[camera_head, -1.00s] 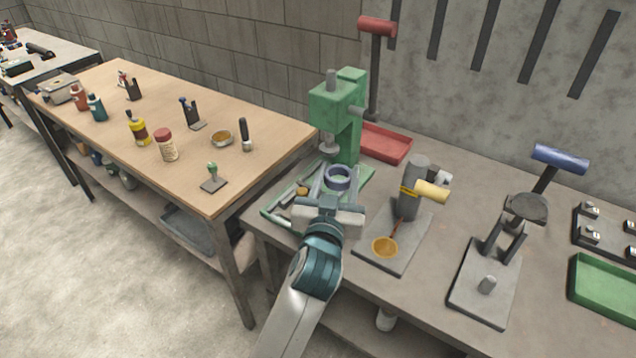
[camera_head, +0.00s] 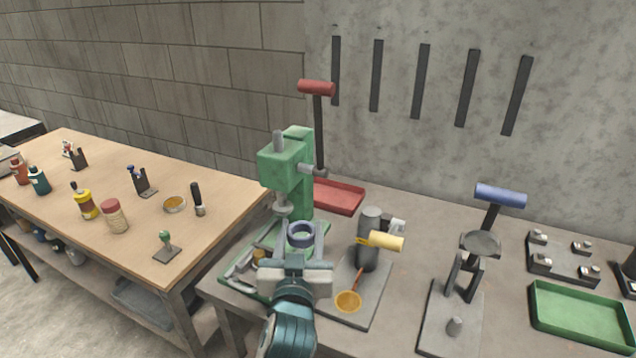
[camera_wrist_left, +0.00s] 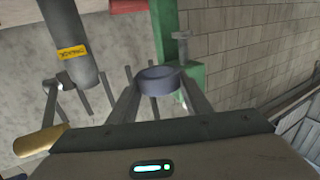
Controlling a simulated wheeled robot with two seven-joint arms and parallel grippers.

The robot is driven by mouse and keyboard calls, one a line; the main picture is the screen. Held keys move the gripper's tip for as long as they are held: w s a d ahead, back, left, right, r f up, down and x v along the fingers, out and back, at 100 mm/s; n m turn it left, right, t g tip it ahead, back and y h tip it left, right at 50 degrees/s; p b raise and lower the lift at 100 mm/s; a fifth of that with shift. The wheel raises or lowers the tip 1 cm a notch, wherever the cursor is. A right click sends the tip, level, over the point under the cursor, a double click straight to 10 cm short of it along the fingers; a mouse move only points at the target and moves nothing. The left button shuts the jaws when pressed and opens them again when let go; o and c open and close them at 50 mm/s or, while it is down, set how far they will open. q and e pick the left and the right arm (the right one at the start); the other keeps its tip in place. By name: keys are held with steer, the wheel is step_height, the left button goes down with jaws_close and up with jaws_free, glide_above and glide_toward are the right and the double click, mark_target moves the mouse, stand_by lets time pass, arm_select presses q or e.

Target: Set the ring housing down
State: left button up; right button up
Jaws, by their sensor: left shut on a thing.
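The ring housing (camera_head: 301,234) is a short blue-grey ring. My left gripper (camera_head: 300,243) is shut on it, with one finger on each side, in front of the green arbor press (camera_head: 287,172). In the left wrist view the ring housing (camera_wrist_left: 157,80) sits between the two fingertips, with the green press column behind it. The head view shows it over the green press base (camera_head: 236,274); I cannot tell whether it touches anything beneath. My right gripper is in neither view.
Right of the press stands a grey cylinder fixture (camera_head: 369,240) with a yellow handle and an amber cup (camera_head: 347,301). A red tray (camera_head: 338,196) lies behind, a green tray (camera_head: 580,316) far right. A wooden table (camera_head: 235,205) stands left.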

arm_select(q)
steer(key=s+a+r+p, duration=0.2)
steer(key=s+a+p, duration=0.1)
steer(key=a, duration=0.3)
steer(key=s+a+r+h+p, duration=0.1)
steer(key=s+a+r+p, duration=0.1)
steer(key=s+a+p, duration=0.2)
steer(key=shift+s+a+r+m, duration=0.3)
steer(key=shift+s+a, duration=0.15)
steer(key=shift+a, duration=0.6)
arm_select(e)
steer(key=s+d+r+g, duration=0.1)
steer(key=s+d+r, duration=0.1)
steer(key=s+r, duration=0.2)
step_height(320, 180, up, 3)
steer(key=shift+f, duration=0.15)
